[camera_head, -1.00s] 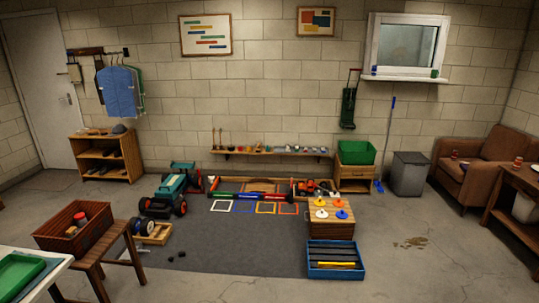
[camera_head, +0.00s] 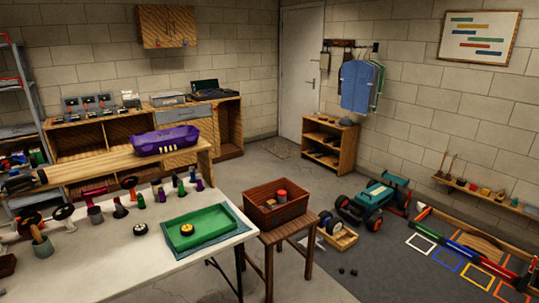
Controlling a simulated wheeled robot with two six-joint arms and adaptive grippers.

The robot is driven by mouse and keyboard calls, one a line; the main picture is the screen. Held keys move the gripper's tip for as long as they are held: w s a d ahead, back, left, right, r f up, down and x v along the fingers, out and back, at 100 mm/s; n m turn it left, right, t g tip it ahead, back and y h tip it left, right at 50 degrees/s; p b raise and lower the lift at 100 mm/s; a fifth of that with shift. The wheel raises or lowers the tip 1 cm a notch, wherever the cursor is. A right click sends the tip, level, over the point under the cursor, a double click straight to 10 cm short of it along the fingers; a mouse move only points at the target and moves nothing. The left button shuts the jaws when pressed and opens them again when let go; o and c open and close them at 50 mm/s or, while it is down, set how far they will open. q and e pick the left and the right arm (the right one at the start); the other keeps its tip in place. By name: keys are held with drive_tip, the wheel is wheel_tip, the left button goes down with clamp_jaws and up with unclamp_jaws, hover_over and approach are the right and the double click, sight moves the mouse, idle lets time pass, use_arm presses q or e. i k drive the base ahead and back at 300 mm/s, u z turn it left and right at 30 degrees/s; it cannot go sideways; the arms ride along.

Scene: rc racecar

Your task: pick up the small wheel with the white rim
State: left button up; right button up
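A small black wheel with a pale, whitish rim (camera_head: 140,229) lies on the white table, left of the green tray. Another small dark wheel with a yellowish rim (camera_head: 187,229) lies in the green tray (camera_head: 222,214). A dark wheel with a whitish rim (camera_head: 63,212) also shows farther left, among the stands; it is too small to tell its size well. The teal racecar (camera_head: 378,200) stands on the floor at the right.
The white table (camera_head: 165,270) fills the lower left, with several stands and tools along its back. A stool holding a brown crate (camera_head: 262,216) stands right of it. A wooden bench (camera_head: 85,171) with a purple basket (camera_head: 165,141) is behind. Floor in front of the stool is clear.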

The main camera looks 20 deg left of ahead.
sight(140, 230)
drive_tip(key=u, duration=0.6)
drive_tip(key=i, duration=1.1)
drive_tip(key=u, duration=0.55)
drive_tip(key=i, duration=1)
drive_tip(key=u, duration=0.1)
